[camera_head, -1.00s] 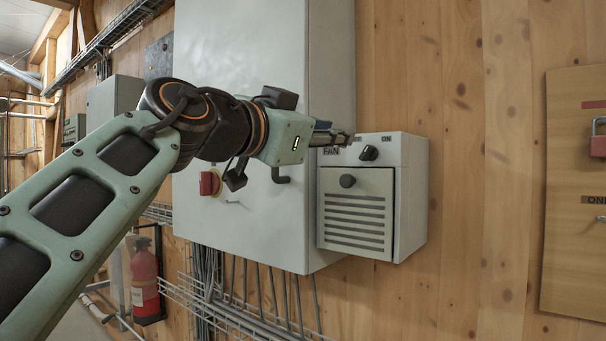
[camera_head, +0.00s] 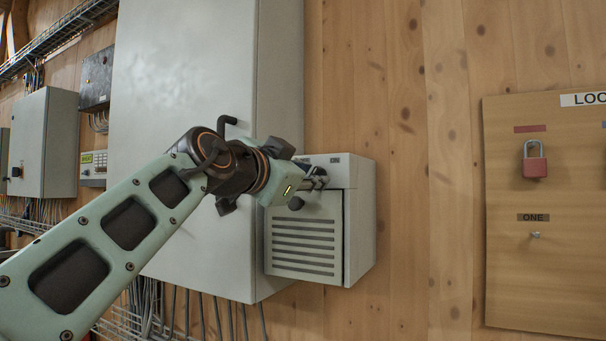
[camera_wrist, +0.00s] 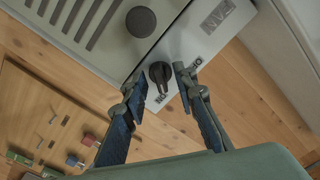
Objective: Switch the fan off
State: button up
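The fan control box (camera_head: 362,225) is a pale grey box with a slatted front, on the right side of the large cabinet. In the wrist view, its black rotary switch (camera_wrist: 160,73) sits on the panel strip with the FAN label (camera_wrist: 215,16). A light mark on the switch points toward the ON label (camera_wrist: 161,97); the OFF label (camera_wrist: 196,64) is near the right finger. My gripper (camera_wrist: 159,78) is open, with one fingertip on each side of the switch and visible gaps. In the head view, my gripper (camera_head: 318,179) hides the switch.
A round black knob (camera_wrist: 141,21) is on the slatted door beside the switch. The large grey cabinet (camera_head: 190,90) stands left of the fan box. A board (camera_head: 580,250) with a red padlock (camera_head: 535,167) hangs at the right. The wooden wall between them is bare.

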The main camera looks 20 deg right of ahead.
jog(key=shift+w+d, duration=0.2)
grip_shut()
